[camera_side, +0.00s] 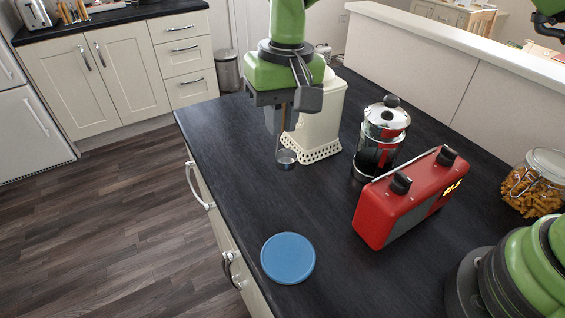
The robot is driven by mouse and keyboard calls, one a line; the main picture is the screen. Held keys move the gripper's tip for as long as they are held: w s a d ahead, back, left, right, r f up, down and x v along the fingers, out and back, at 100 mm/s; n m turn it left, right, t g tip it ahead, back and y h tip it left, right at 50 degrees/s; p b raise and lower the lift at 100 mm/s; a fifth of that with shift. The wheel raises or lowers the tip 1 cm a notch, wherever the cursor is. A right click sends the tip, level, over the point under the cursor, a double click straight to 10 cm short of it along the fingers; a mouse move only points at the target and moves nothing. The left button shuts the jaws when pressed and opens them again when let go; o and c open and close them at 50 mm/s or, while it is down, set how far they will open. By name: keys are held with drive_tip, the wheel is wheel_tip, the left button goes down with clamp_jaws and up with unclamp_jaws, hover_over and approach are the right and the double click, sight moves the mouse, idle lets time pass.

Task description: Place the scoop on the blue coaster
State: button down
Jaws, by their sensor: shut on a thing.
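My gripper (283,122) points down over the far part of the dark counter and is shut on the scoop. The scoop (286,160) hangs below the fingers, with its small metallic cup at the bottom. Its upper part is hidden by the fingers. I cannot tell whether the cup touches the counter. The round blue coaster (288,258) lies flat and bare near the counter's left front edge. It is well apart from the scoop, nearer the camera.
A cream perforated container (322,125) stands right behind my gripper. A French press (381,140), a red radio (410,198) and a pasta jar (536,183) stand to the right. The counter (250,195) between scoop and coaster is clear.

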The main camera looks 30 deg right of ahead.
drive_tip(key=shift+s+a+r, duration=0.1)
drive_tip(key=shift+r, duration=0.3)
drive_tip(key=s+a+m, duration=0.1)
drive_tip(key=s+a, duration=0.5)
drive_tip(key=s, duration=0.5)
wheel_tip(320, 180, down, 9)
drive_tip(key=shift+r, duration=0.15)
drive_tip(key=shift+w+d, duration=0.1)
drive_tip(key=c, duration=1.2)
unclamp_jaws()
drive_tip(key=shift+o, duration=0.2)
